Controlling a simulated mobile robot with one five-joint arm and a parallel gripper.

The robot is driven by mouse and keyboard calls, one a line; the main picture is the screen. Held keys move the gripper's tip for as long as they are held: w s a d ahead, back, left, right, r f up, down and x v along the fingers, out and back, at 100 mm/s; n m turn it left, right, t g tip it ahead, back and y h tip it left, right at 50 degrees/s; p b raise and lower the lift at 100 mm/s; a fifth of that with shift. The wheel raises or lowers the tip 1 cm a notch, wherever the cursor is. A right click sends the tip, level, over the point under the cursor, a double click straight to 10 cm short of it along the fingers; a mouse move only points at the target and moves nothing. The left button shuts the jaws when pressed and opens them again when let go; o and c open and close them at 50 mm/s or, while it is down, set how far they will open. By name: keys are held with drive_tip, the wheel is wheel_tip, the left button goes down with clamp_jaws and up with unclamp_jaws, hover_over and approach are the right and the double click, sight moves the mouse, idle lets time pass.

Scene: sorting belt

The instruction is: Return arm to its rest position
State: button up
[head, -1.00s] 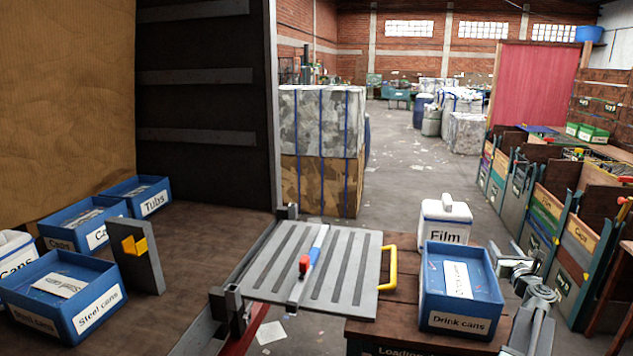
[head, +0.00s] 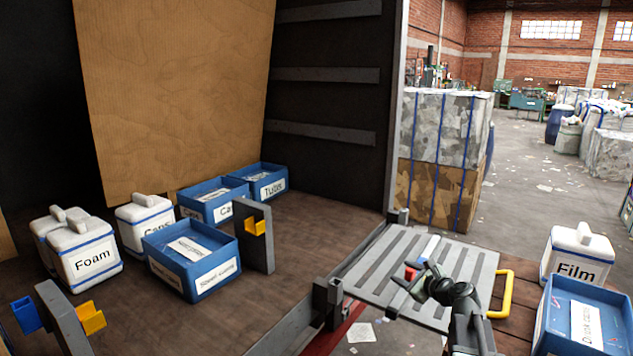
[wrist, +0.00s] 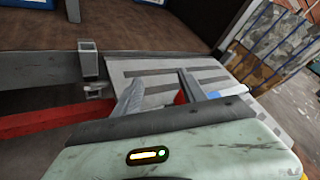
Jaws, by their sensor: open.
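My gripper (head: 410,283) is in the head view, in front of the grey ridged plate (head: 455,262) that lies between the dark deck and the wooden table. Its jaws are apart and nothing shows between them that it holds. In the wrist view, the two fingers (wrist: 160,90) point over the same plate.
Blue bins, among them Steel cans (head: 215,268) and Tubs (head: 268,187), and a white Foam container (head: 92,260) stand on the deck (head: 320,225). A white Film container (head: 577,268) and a blue bin (head: 545,325) stand at right. A yellow handle (head: 507,295) sticks out from the plate.

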drive_tip(key=s+a+f+n+g, duration=0.3)
drive_tip(key=s+a+f+n, duration=0.15)
drive_tip(key=a, duration=0.25)
drive_tip(key=s+a+f+n+g, duration=0.3)
drive_tip(key=s+a+n, duration=0.15)
drive_tip(key=a, duration=0.25)
drive_tip(key=s+a+f+n+g, duration=0.2)
drive_tip(key=s+a+f+n, duration=0.2)
drive_tip(key=a+n, duration=0.3)
drive_tip(key=s+d+f+n+g+h, duration=0.4)
drive_tip(key=s+d+n, duration=0.3)
drive_tip(key=s+n, duration=0.2)
drive_tip(key=s+g, duration=0.1)
drive_tip(key=s, duration=0.1)
drive_tip(key=shift+s+d+f+h, duration=0.3)
drive_tip(key=shift+d+f+h, duration=0.05)
drive_tip(key=shift+d+h, duration=0.05)
